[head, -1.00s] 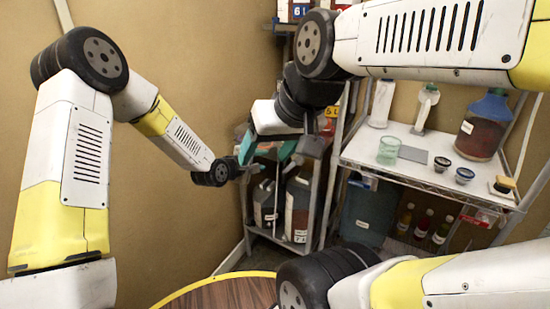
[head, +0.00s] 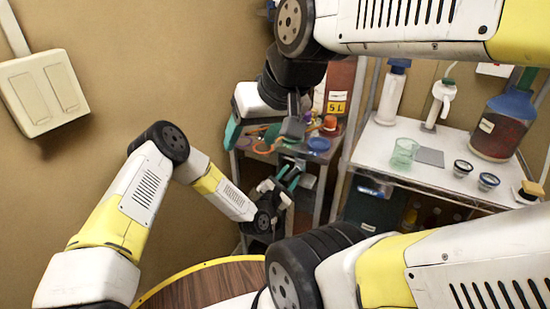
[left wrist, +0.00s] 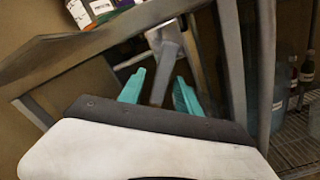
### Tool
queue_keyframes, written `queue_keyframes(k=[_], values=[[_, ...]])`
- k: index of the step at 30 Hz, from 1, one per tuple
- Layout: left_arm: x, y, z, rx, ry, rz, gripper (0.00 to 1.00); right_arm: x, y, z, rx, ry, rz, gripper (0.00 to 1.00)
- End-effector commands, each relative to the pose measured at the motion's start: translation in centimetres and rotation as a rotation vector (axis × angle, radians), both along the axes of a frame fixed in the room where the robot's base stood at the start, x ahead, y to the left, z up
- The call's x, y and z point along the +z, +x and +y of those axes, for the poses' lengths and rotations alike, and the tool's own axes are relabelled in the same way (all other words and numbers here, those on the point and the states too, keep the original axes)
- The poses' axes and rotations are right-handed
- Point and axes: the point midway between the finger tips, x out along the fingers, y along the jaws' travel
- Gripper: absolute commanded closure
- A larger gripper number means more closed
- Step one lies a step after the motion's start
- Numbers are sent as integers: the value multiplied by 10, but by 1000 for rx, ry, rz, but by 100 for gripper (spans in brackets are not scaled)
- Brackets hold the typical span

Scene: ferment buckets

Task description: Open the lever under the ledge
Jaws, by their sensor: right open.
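In the left wrist view, a grey lever (left wrist: 164,62) hangs below a sloping ledge (left wrist: 90,42). The teal fingers of my left gripper (left wrist: 159,92) are apart, on either side of the lever's lower part; I cannot tell whether they touch it. In the head view, my left gripper (head: 288,178) points up under the front of the small shelf, and the lever cannot be made out there. My right gripper (head: 250,133) is open above the left end of the small shelf, its teal fingers apart.
On the small shelf lie orange tubing (head: 264,147), a blue lid (head: 319,144) and a red-capped jar (head: 330,123). To the right, a white shelf (head: 390,145) holds a green beaker (head: 404,153) and a blue-topped jug (head: 500,125). A round wooden table (head: 205,287) is in front.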

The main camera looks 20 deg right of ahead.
Motion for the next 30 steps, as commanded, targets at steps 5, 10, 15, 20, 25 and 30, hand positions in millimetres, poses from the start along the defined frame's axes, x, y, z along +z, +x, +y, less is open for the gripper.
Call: queue_keyframes(k=[5, 10, 15, 20, 25, 30], values=[[0, 15, -19, -2, 1, -2, 60, 0, 0, 0, 0, 0, 0, 35], [0, 21, -25, -2, 1, 1, 60, 0, 0, 0, 0, 0, 1, 35], [0, 21, -26, -1, 2, 1, 60, 0, 0, 0, 0, 0, 1, 35], [0, 21, -25, -1, 2, 1, 80, 0, 0, 0, 0, 0, 1, 35], [0, 21, -25, 0, 2, 0, 100, 0, 0, 0, 0, 0, 1, 35], [0, 21, -25, -1, 1, 0, 100, 0, 0, 0, 0, 0, 1, 35]])
